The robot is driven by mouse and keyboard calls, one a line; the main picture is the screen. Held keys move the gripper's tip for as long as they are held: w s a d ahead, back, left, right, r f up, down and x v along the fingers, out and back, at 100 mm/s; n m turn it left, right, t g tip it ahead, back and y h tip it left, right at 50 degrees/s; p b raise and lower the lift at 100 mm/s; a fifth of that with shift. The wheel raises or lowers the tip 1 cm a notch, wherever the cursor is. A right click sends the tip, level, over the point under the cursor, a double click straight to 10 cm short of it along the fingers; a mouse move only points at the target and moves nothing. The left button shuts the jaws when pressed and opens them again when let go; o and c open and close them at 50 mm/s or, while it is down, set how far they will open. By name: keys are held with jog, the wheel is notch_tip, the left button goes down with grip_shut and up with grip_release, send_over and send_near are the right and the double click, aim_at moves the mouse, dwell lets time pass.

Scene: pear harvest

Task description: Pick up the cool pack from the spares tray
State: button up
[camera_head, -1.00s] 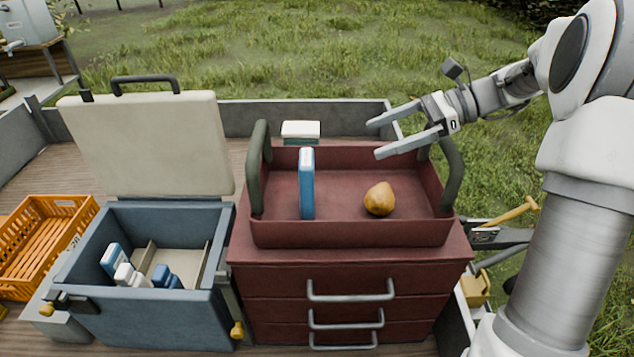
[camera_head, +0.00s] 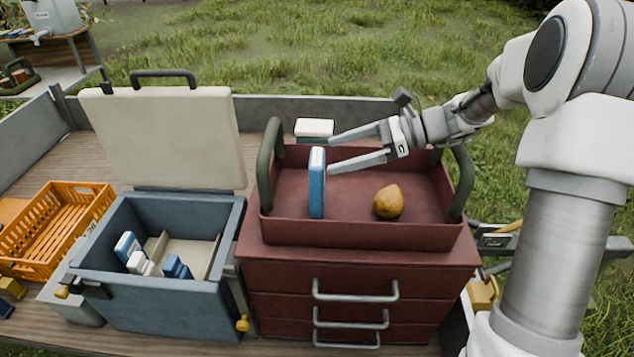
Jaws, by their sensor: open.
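The cool pack (camera_head: 316,184) is a blue slab with a white top edge. It stands upright in the left part of the red spares tray (camera_head: 350,234), which sits on a red drawer cabinet. A brown-yellow pear (camera_head: 389,202) lies in the right part of the tray. My gripper (camera_head: 329,157) is open and reaches in from the right above the tray. Its fingertips are close to the upper right side of the cool pack. I cannot tell whether they touch it. Nothing is between the fingers.
Dark green handles (camera_head: 270,165) rise at both tray ends. A white-topped box (camera_head: 314,128) is behind the tray. An open blue cooler (camera_head: 165,308) with several packs stands to the left, its lid (camera_head: 165,138) upright. An orange crate (camera_head: 52,228) is farther left.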

aim_at(317, 156)
jog(key=shift+p+x, duration=0.55)
jog(key=shift+x, duration=2.15)
grip_shut()
